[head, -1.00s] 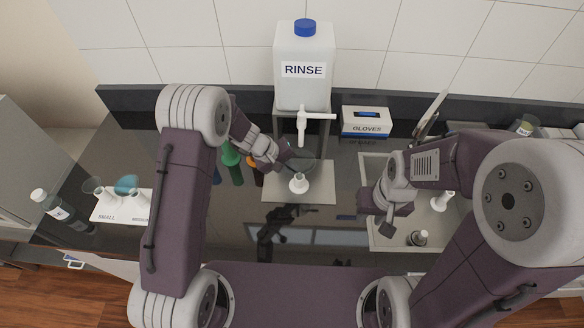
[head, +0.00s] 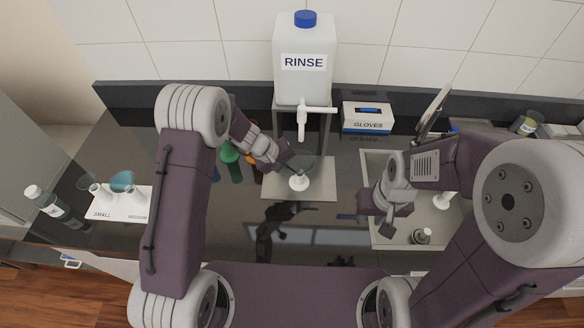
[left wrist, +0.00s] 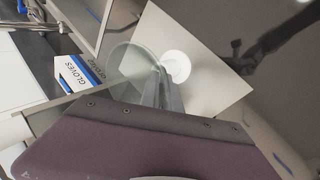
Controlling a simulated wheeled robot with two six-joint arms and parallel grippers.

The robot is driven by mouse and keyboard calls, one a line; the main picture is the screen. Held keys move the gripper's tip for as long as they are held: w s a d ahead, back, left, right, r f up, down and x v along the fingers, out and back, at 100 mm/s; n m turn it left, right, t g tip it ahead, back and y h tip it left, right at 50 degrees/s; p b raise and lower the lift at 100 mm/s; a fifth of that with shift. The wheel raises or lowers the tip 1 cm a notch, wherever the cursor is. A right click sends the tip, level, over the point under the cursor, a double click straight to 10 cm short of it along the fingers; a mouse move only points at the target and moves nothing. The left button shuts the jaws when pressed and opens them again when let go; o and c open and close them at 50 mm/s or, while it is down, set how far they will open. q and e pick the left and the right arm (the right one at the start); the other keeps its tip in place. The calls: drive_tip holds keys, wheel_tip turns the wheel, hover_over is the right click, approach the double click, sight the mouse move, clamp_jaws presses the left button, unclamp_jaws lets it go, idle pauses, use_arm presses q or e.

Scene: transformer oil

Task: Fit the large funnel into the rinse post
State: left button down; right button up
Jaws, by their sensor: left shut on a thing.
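The large funnel (head: 305,164) is clear and grey-tinted. My left gripper (head: 288,158) is shut on its edge and holds it over the white rinse post (head: 299,183), below the tap of the RINSE jug. In the left wrist view the funnel (left wrist: 128,62) lies beside the round white post (left wrist: 177,66), with the fingertips (left wrist: 160,80) at the funnel's near side. Whether the funnel's stem is inside the post is hidden. My right gripper (head: 377,213) hangs over the tray at the right; its jaws are too unclear to read.
The RINSE jug (head: 304,85) stands behind on a stand. A glove box (head: 367,117) is right of it. A grey tray (head: 385,241) holds small items. Several coloured bottles stand behind my left arm. A white holder (head: 112,208) with funnels is at the left.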

use_arm(q)
drive_tip(key=c, duration=1.5)
unclamp_jaws()
drive_tip(key=b+v, duration=0.1)
drive_tip(key=v, duration=0.8)
drive_tip(key=s+a+f+m+y+b, duration=0.1)
drive_tip(key=s+a+m+y, duration=0.1)
drive_tip(key=s+a, duration=0.3)
drive_tip(key=s+a+f+m+g+y+b, duration=0.1)
drive_tip(key=s+a, duration=0.5)
drive_tip(key=s, duration=0.7)
drive_tip(key=f+m+y+b, duration=0.1)
drive_tip(key=y, duration=0.1)
drive_tip(key=shift+s+f+y, duration=0.2)
drive_tip(key=shift+y, duration=0.1)
